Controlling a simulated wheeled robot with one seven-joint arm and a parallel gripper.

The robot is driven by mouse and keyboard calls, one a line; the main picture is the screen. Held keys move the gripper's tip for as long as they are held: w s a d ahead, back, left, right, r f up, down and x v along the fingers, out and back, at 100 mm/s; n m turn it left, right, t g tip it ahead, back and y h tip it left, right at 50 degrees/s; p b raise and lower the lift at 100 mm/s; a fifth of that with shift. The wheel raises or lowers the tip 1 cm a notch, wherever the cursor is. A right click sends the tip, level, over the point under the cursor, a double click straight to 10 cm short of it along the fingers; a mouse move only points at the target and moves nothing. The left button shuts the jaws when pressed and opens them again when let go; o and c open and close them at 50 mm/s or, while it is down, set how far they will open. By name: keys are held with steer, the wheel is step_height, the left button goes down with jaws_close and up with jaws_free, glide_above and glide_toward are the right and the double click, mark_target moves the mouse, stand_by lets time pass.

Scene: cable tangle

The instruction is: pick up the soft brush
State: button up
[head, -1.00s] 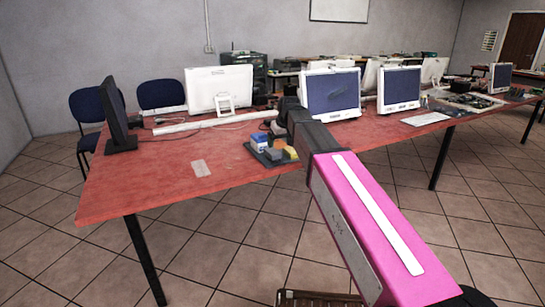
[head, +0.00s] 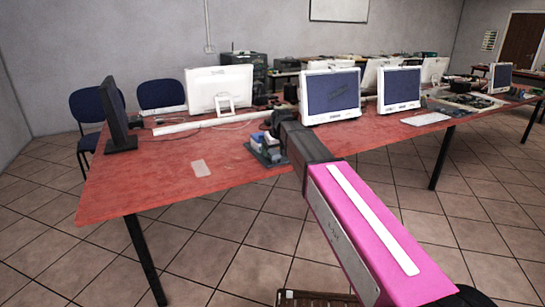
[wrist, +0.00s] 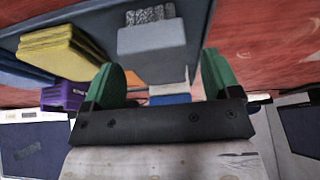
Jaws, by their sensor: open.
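I cannot tell for certain which item is the soft brush. In the wrist view a small blue and pale block (wrist: 170,98) shows between the green fingertips of my gripper (wrist: 165,75), partly hidden by the gripper's black bar. A grey block (wrist: 152,38) with a speckled patch lies just beyond the fingertips. My gripper is open, with nothing seen held, over a dark tray (wrist: 88,18). In the head view my arm covers much of the tray (head: 266,160); a blue and white item (head: 257,139) shows at its left.
Stacked yellow pads (wrist: 52,48) and a purple item (wrist: 64,96) lie left of the fingers in the wrist view. The red table (head: 150,180) holds a white monitor (head: 328,92) close behind my arm and a long white bar (head: 210,122). The table's front left is mostly clear.

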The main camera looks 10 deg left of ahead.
steer(key=x, duration=0.2)
steer(key=shift+w+a+f, duration=0.1)
steer(key=shift+w+f, duration=0.05)
steer(key=shift+f, duration=0.15)
steer(key=c, duration=1.1)
steer(key=shift+r, duration=0.15)
steer(key=shift+r, duration=0.65)
step_height(320, 180, up, 3)
steer(key=shift+f, duration=0.1)
steer(key=s+a+r, duration=0.6)
steer(key=s, duration=0.3)
steer(key=shift+s+a+r, duration=0.25)
steer(key=shift+a+r, duration=0.1)
steer(key=shift+a, duration=0.05)
